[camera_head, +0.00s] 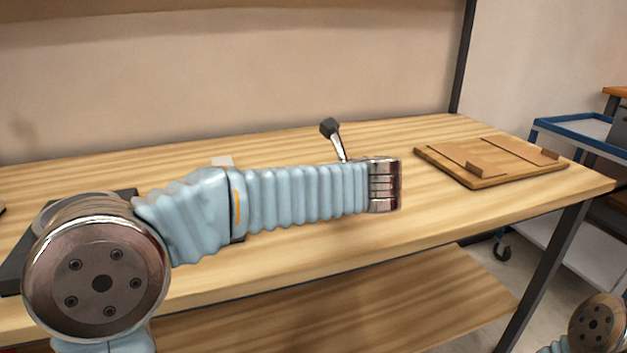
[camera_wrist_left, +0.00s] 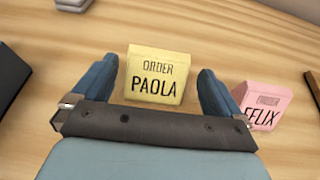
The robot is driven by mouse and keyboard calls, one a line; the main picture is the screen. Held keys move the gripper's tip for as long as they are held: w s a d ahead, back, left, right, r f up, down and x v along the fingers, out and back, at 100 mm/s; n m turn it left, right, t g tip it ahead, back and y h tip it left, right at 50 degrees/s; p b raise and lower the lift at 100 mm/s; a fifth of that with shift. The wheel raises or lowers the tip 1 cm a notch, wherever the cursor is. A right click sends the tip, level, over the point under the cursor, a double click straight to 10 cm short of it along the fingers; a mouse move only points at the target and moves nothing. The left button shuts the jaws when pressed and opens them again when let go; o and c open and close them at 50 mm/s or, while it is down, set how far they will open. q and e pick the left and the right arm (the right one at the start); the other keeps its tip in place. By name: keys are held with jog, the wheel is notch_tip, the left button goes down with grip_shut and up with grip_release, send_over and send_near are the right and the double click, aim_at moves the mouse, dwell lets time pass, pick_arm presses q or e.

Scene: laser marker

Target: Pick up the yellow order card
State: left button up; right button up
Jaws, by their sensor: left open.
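The yellow order card (camera_wrist_left: 157,75), printed "ORDER PAOLA", stands or leans on the wooden table in the left wrist view. My left gripper (camera_wrist_left: 156,66) is open, with one blue finger on each side of the card. Gaps of table show between card and fingers, and nothing is held. I cannot tell how high the fingers are above the table. In the head view my left arm hides the gripper and the yellow card. My right gripper is not in view.
A pink card (camera_wrist_left: 261,106), printed "FELIX", is close beside the right finger. A dark object (camera_wrist_left: 18,70) lies left. In the head view, a wooden board (camera_head: 455,171) lies at the table's right; bare table is around it.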

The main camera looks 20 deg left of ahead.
pick_arm(q)
jog(key=x, duration=0.4)
jog(key=shift+w+a+f, duration=0.1)
jog(key=shift+w+a, duration=0.1)
jog(key=shift+a, duration=0.15)
jog(key=shift+c, duration=0.5)
jog(key=c, duration=0.8)
